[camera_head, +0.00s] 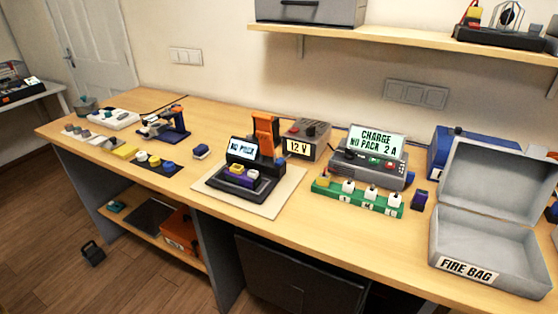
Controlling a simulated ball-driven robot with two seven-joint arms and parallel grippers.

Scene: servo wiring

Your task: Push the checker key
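A dark device with a small lit screen (243,149) stands on a pale mat (272,205) at the middle of the bench. The screen's small text seems to read "NO PACK". Purple, yellow and white parts (242,173) sit on its front. An orange upright part (265,134) rises behind it. No label names a checker, so I cannot tell for sure which part is the checker key. Neither of my grippers is in view, and nothing touches the device.
Right of the mat stand a "12 V" box (305,139), a charger reading "CHARGE NO PACK 2 A" (376,142), a green block (356,198) and an open grey "FIRE BAG" case (485,245). Left are a blue stand (174,133) and several small parts. A shelf (390,37) hangs above.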

